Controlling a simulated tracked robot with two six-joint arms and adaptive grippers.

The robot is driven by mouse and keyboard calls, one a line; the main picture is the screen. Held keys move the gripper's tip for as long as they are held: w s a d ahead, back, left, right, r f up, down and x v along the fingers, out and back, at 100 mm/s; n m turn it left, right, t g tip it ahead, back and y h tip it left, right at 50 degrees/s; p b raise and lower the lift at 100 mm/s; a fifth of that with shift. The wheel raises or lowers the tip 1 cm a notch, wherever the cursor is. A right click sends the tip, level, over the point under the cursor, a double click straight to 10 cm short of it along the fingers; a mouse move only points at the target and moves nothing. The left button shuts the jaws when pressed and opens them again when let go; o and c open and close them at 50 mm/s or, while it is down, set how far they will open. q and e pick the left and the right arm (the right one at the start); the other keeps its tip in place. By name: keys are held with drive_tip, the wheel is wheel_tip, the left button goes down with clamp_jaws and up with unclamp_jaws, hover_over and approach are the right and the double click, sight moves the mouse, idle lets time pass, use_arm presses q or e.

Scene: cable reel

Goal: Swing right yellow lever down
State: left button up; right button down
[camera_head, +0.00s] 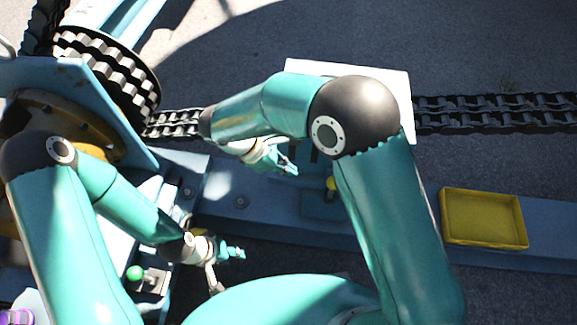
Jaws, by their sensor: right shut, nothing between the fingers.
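A yellow lever knob (331,183) stands above the blue beam in the middle of the head view, beside my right upper arm. Its shaft and base are hard to make out. My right gripper (287,168) is shut and empty, a little to the left of and above the knob in the picture, and looks apart from it. My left gripper (234,253) hangs lower left, near the lower edge of the beam. Its fingers are too small to tell open from shut.
A yellow tray (483,218) sits on the blue beam (395,243) at the right. A dark chain (495,112) runs across behind my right arm. A white panel (300,68) is partly hidden by my right elbow. A green knob (135,273) stands at lower left, close to my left arm.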

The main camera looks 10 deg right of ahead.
drive_tip(key=d+f+b, duration=0.2)
drive_tip(key=d+f, duration=0.4)
drive_tip(key=d, duration=0.2)
drive_tip(key=shift+s+f, duration=0.2)
drive_tip(key=shift+f, duration=0.05)
drive_tip(key=shift+a, duration=0.1)
